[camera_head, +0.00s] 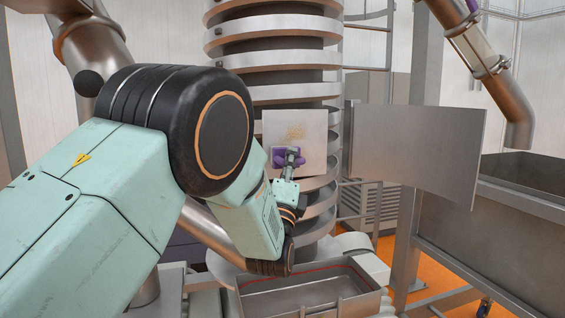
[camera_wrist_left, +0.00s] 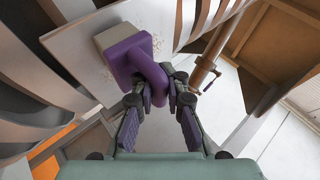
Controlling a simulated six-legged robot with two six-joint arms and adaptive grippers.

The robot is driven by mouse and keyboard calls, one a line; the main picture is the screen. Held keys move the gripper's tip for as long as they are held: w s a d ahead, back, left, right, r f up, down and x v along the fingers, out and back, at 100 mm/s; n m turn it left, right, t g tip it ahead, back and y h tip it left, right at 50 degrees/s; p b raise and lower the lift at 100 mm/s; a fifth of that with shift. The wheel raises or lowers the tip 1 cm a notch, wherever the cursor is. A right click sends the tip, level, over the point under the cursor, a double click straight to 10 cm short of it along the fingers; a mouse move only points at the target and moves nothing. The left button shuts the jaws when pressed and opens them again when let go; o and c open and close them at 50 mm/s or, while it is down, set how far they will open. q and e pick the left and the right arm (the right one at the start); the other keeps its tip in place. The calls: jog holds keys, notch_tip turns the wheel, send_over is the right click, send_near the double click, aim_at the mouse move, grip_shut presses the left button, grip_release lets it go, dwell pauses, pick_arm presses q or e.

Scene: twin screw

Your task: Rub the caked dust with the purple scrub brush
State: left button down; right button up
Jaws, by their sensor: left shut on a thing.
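The purple scrub brush (camera_wrist_left: 145,63) is held by its handle in my left gripper (camera_wrist_left: 159,90), which is shut on it. In the left wrist view its pale pad faces a light flat panel. In the head view the brush (camera_head: 279,161) is at the lower part of the square panel (camera_head: 312,140), partly hidden by my left gripper (camera_head: 291,160). The caked dust (camera_head: 295,132) is a tan patch on the panel, above and right of the brush. Whether the pad touches the panel is unclear. My right gripper is not in view.
A spiral metal tower (camera_head: 270,58) stands behind the panel. A curved metal sheet (camera_head: 418,150) extends to the right. An open metal tray (camera_head: 310,292) lies below my left arm. Metal pipes (camera_head: 505,90) hang at the upper right.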

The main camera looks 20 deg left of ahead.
pick_arm(q)
jog(key=shift+w+d+f, duration=0.15)
jog(key=shift+w+d, duration=0.55)
jog(key=shift+d, duration=0.15)
jog(key=shift+w+d+b, duration=0.25)
jog(key=shift+d+b, duration=0.2)
jog(key=shift+d, duration=0.1)
jog(key=shift+s+a+r+b, duration=0.3)
jog(key=shift+s+a, duration=0.15)
jog(key=shift+a, duration=0.35)
jog(key=shift+s+a+r+b, duration=0.3)
jog(key=shift+s+a, duration=0.1)
jog(key=shift+a, duration=0.4)
jog(key=shift+s+a+r+b, duration=0.25)
jog(key=shift+s+a, duration=0.2)
jog(key=shift+a, duration=0.35)
jog(key=shift+r+p, duration=0.5)
jog(key=shift+r, duration=0.4)
jog(key=shift+w+d+b, duration=0.5)
jog(key=shift+w+d, duration=1.7)
jog(key=shift+d, duration=1.05)
jog(key=shift+s+a+r+b, duration=0.25)
jog(key=shift+s+a, duration=0.45)
jog(key=shift+a, duration=0.4)
jog(key=shift+s+a+r+b, duration=0.25)
jog(key=shift+s+a, duration=0.5)
jog(key=shift+a, duration=0.3)
jog(key=shift+s+a+r+b, duration=0.25)
jog(key=shift+s+a, duration=0.45)
jog(key=shift+a, duration=0.4)
